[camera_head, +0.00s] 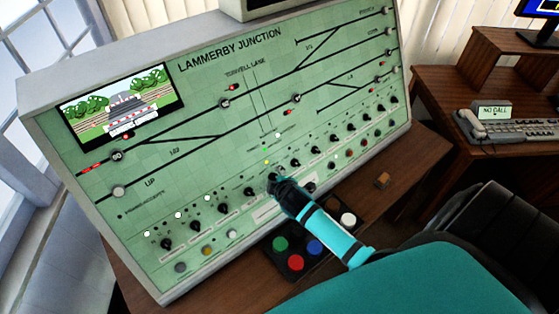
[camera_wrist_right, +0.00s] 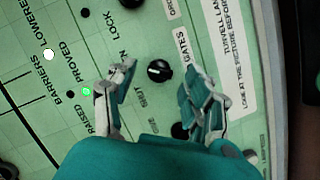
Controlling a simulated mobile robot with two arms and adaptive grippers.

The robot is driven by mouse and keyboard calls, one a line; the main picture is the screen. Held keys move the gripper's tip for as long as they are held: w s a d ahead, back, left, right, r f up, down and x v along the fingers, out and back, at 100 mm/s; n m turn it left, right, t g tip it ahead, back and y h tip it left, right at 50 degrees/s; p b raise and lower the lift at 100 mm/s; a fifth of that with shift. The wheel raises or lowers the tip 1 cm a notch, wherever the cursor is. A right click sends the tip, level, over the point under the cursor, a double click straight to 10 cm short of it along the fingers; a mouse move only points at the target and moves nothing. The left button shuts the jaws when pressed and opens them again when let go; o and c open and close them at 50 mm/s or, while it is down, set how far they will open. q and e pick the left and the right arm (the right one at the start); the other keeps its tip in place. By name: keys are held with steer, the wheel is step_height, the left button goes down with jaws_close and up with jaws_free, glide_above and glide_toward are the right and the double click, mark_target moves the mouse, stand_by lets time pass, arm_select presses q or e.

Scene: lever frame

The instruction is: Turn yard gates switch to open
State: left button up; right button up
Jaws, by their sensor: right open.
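The green Lammerby Junction panel (camera_head: 215,130) carries a row of black rotary knobs along its lower part. My right gripper (camera_head: 275,182) is at this row, near the middle of the panel. In the right wrist view, a black knob (camera_wrist_right: 159,71) with a pale pointer mark shows between the two open fingertips. The label GATES is printed beside it, and SHUT reads just below it; the rest of the labelling is partly hidden by the fingers. I cannot tell whether the fingers touch the knob. My left gripper is not in view.
Another dark knob (camera_wrist_right: 180,130) shows beside the right-hand finger. A green light (camera_wrist_right: 87,91) is lit near RAISED, and a white light (camera_wrist_right: 48,55) near BARRIERS. A box of coloured buttons (camera_head: 265,245) sits below the panel. A desk phone (camera_head: 470,125) is at the right.

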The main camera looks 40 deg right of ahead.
steer(key=v, duration=1.1)
steer(key=shift+s, duration=0.3)
steer(key=shift+r, duration=0.15)
